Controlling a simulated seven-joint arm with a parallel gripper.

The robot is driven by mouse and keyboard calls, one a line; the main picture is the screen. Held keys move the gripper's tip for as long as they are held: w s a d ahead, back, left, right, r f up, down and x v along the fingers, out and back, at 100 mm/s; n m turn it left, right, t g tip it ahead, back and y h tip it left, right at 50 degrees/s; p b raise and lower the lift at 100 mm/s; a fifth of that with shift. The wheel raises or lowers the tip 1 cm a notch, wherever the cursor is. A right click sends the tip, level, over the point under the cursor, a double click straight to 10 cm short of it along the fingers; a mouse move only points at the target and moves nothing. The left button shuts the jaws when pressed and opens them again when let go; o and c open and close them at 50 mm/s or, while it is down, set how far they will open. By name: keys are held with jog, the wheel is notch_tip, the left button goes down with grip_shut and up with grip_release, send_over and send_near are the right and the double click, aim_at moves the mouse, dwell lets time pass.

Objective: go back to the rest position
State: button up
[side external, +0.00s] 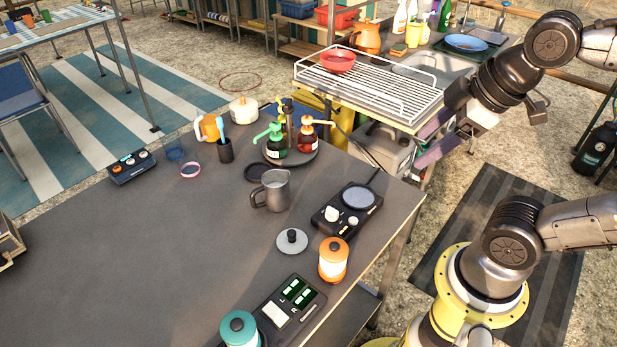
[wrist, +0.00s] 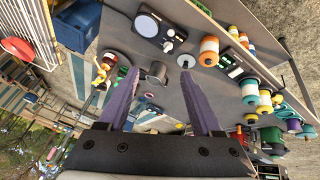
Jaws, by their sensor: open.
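My gripper (side external: 443,137) hangs in the air beyond the right edge of the grey table, close to the wire dish rack. In the wrist view its two purple fingers (wrist: 165,88) stand wide apart with nothing between them. The far table and the grey metal jug (wrist: 156,74) show in the background between the fingers. My arm reaches in from the right side of the side external view.
The grey table (side external: 130,235) holds a metal jug (side external: 272,191), a hot plate (side external: 348,208), an orange lantern (side external: 333,260), a teal-topped canister (side external: 239,330) and pump bottles (side external: 277,140). A white wire rack (side external: 370,84) with a red bowl (side external: 337,60) stands behind, near my gripper.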

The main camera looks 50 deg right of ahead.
jog(key=shift+s+f+m, duration=0.2)
jog(key=shift+f+m, duration=0.1)
jog(key=shift+m, duration=0.6)
jog(key=shift+s+f+m, duration=0.2)
jog(key=shift+f+m, duration=0.1)
jog(key=shift+m, duration=0.6)
jog(key=shift+s+f+m, duration=0.2)
jog(key=shift+f+m, duration=0.1)
jog(key=shift+m, duration=0.6)
